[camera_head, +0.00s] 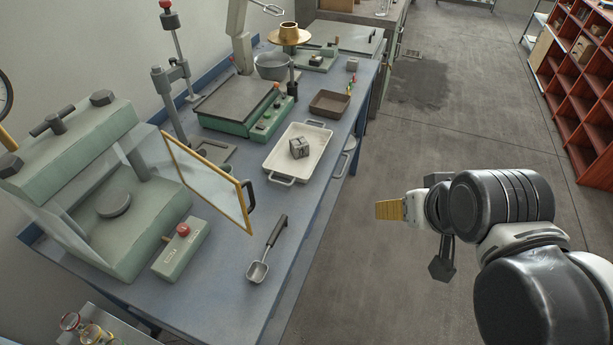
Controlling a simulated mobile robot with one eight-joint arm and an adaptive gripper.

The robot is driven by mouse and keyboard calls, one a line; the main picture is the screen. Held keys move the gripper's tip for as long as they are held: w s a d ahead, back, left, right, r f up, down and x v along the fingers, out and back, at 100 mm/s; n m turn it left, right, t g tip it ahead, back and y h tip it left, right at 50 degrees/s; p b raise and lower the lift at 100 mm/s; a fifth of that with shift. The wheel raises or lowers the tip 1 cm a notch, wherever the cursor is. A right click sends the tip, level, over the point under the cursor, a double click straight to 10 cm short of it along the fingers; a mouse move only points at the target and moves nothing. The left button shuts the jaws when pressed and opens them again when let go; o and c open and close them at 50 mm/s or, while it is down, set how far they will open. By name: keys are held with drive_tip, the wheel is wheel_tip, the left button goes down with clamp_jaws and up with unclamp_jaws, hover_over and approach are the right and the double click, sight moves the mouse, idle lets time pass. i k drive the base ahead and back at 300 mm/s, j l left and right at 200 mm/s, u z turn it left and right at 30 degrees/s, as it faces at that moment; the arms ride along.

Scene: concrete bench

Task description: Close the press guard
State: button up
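The press (88,190) is a pale green frame at the left end of the bench, with a dark round platen inside. Its guard (210,178) is a clear panel with a yellow rim, swung open and standing out from the press over the bench. A dark handle (249,196) is on the guard's outer edge. My gripper (380,210) is right of the bench, over the floor, well apart from the guard. Its yellow finger pad points left. I see it side-on, so its opening cannot be told.
A ladle (266,252) lies on the bench right of the guard. A white tray (309,135) with a grey cube (299,147) is behind it. A control box (182,250) with a red button sits before the press. Floor (400,290) between bench and arm is clear.

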sight(239, 186)
drive_tip(key=i+l+u, duration=0.1)
drive_tip(key=i+u, duration=0.15)
drive_tip(key=u, duration=0.2)
drive_tip(key=i+l+u, duration=0.2)
drive_tip(key=u, duration=0.25)
drive_tip(key=i+l+u, duration=0.15)
drive_tip(key=u, duration=0.35)
drive_tip(key=i+l+u, duration=0.1)
drive_tip(key=l+u, duration=0.35)
drive_tip(key=i+l+u, duration=0.1)
drive_tip(key=l+u, duration=0.15)
drive_tip(key=u, duration=0.2)
drive_tip(key=l+u, duration=0.45)
drive_tip(key=k+u, duration=0.1)
drive_tip(key=k, duration=0.25)
